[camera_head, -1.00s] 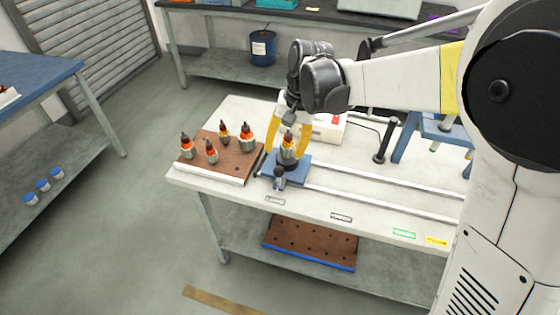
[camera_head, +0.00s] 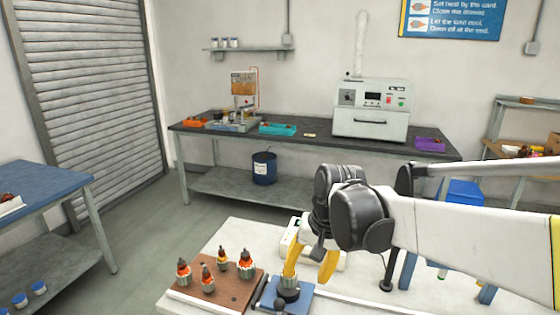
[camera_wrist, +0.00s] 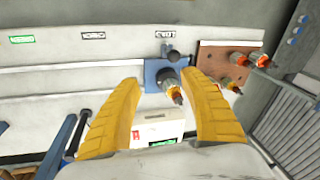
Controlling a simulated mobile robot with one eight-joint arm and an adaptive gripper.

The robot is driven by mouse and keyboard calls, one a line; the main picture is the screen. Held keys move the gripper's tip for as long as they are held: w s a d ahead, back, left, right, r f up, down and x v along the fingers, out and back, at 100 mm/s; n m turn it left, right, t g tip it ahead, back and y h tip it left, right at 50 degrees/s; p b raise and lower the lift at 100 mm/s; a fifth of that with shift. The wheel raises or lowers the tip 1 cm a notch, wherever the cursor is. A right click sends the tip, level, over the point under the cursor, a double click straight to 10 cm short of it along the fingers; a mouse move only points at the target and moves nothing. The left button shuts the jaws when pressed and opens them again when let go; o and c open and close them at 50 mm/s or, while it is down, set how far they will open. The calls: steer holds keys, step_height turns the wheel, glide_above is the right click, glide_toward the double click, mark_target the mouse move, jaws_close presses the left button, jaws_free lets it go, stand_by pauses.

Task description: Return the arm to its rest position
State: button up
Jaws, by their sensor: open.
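My gripper (camera_head: 310,264) is open and empty, with two yellow fingers spread apart. In the head view it hangs above and slightly behind the blue fixture (camera_head: 299,303) at the front of the white bench. The wrist view shows an armature (camera_wrist: 169,80) upright in the fixture, between and beyond the fingertips. In the head view the fingers partly hide that armature. My arm reaches in from the right, bent at the wrist.
A brown board (camera_head: 229,287) holding several orange-tipped armatures stands left of the fixture. A white box (camera_wrist: 157,128) sits behind it. The dark back bench (camera_head: 305,143) carries trays and an oven (camera_head: 371,110). Floor at left is clear.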

steer(key=s+d+n+t+h, duration=0.1)
steer(key=s+d+t, duration=0.4)
steer(key=s+d, duration=0.8)
steer(key=s+h, duration=0.1)
steer(key=s, duration=0.1)
steer(key=shift+s+r+t, duration=0.3)
steer(key=shift+r, duration=0.05)
